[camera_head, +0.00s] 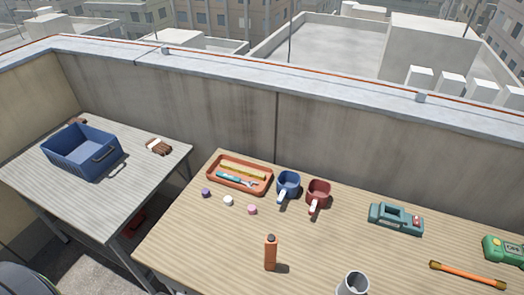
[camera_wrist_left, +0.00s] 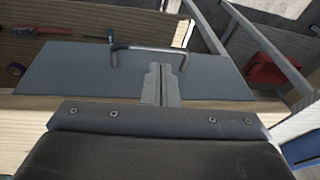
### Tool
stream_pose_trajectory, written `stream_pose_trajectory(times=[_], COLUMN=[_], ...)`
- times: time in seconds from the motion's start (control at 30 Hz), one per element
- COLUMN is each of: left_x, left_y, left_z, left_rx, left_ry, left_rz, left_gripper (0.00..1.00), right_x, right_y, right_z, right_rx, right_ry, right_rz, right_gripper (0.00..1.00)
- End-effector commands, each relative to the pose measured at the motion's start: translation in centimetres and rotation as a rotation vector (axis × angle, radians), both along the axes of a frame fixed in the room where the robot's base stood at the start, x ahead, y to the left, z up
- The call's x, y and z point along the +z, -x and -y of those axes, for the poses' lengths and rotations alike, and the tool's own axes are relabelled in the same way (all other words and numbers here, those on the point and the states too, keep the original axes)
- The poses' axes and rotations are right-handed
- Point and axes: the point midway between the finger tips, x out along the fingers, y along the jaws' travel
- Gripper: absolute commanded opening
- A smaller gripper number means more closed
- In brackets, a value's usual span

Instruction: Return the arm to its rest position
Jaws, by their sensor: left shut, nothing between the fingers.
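My left gripper (camera_wrist_left: 163,72) shows in the left wrist view, its two fingers together with nothing between them. It is in front of a flat grey panel (camera_wrist_left: 65,72) with a metal bar handle (camera_wrist_left: 148,48). The fingertips appear just below the handle; I cannot tell whether they touch the panel. Neither gripper shows in the head view, and my right gripper is in no view.
The long wooden table (camera_head: 190,235) holds an orange tray (camera_head: 263,190), a blue mug (camera_head: 288,184), a red mug (camera_head: 318,192), an orange bottle (camera_head: 270,253) and a teal device (camera_head: 396,218). The left table (camera_head: 60,188) holds a blue crate (camera_head: 85,158). A red object (camera_wrist_left: 268,70) lies low down.

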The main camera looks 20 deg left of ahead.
Motion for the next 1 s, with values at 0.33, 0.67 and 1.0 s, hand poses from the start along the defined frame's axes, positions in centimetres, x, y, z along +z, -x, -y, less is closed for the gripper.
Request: stream_pose_trajectory(times=[0.33,0.67,1.0], left_x=[-14.6,-24.2,-27.0], left_y=[4.8,12.4,16.6], left_z=[0.0,0.8,1.3], left_rx=[0.001,0.0,-0.002], left_ry=[0.019,0.036,0.043], left_rz=[-0.066,-0.119,-0.14], left_gripper=[0.0,0.0,0.0], right_x=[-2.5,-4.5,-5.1], right_y=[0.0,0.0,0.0], right_z=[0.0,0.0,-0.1], right_rx=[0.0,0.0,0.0], right_ry=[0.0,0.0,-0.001], right_rz=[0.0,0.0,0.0], right_gripper=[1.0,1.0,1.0])
